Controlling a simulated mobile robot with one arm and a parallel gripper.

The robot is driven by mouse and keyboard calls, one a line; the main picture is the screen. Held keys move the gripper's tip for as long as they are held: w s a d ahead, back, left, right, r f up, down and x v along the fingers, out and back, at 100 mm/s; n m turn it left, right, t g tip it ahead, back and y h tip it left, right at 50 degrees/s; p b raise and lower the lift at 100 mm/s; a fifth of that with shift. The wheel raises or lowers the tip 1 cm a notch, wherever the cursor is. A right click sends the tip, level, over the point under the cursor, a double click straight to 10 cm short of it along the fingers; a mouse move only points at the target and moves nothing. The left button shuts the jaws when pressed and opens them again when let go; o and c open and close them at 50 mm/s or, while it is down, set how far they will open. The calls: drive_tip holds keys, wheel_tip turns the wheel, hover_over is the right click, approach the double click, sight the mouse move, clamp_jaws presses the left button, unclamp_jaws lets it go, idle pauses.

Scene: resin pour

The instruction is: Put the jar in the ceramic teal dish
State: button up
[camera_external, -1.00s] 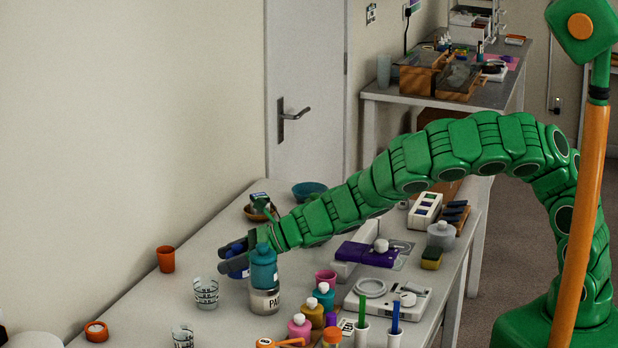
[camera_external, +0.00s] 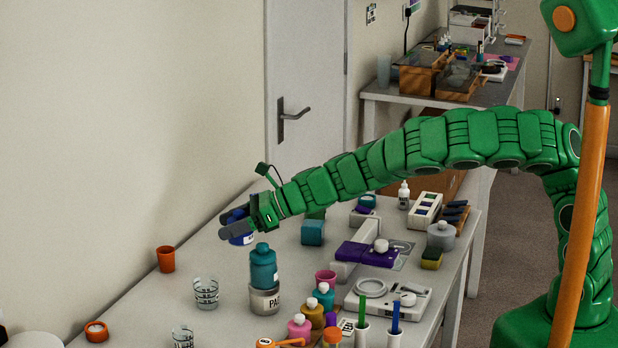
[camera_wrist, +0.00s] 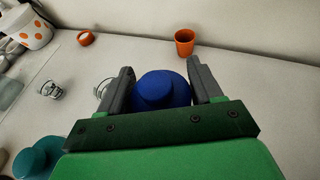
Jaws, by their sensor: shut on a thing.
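My gripper (camera_external: 229,225) is shut on a blue jar (camera_external: 241,238), held above the table beyond the teal bottle. In the wrist view the jar (camera_wrist: 163,91) sits between the two grey fingers of my gripper (camera_wrist: 160,68), its round blue top facing the camera. The ceramic teal dish does not show now in either view; my arm covers the back of the table, where a teal dish showed earlier.
A teal block (camera_external: 312,232) stands to the right. An orange cup (camera_external: 166,259) and a glass beaker (camera_external: 206,294) stand to the left, with clear table between.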

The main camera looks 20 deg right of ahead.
drive_tip(key=w+d+r+m+t, duration=0.1)
drive_tip(key=w+d, duration=0.3)
drive_tip(key=d, duration=0.1)
drive_tip(key=w+d+r+m+t+h, duration=0.1)
drive_tip(key=w+d, duration=0.3)
drive_tip(key=d, duration=0.2)
drive_tip(key=w+d+r+m+t, duration=0.1)
drive_tip(key=w+d, duration=0.3)
drive_tip(key=d, duration=0.2)
drive_tip(key=shift+h, duration=0.4)
drive_tip(key=w+d+r+m+t+h, duration=0.2)
drive_tip(key=w+d, duration=0.2)
drive_tip(key=d, duration=0.7)
drive_tip(key=w+d+r+m+t+h, duration=0.2)
drive_tip(key=w+d+r+m, duration=0.1)
drive_tip(key=d, duration=0.8)
drive_tip(key=shift+y, duration=0.3)
drive_tip(key=shift+w+a+f, duration=0.9)
drive_tip(key=shift+w+f, duration=1.35)
drive_tip(key=shift+w+a+f, duration=0.9)
drive_tip(key=shift+w+f, duration=1.3)
drive_tip(key=shift+w+a+f, duration=0.9)
drive_tip(key=shift+w+f, duration=1.35)
drive_tip(key=shift+f, duration=0.55)
drive_tip(key=o, duration=1.3)
drive_tip(key=shift+c, duration=0.2)
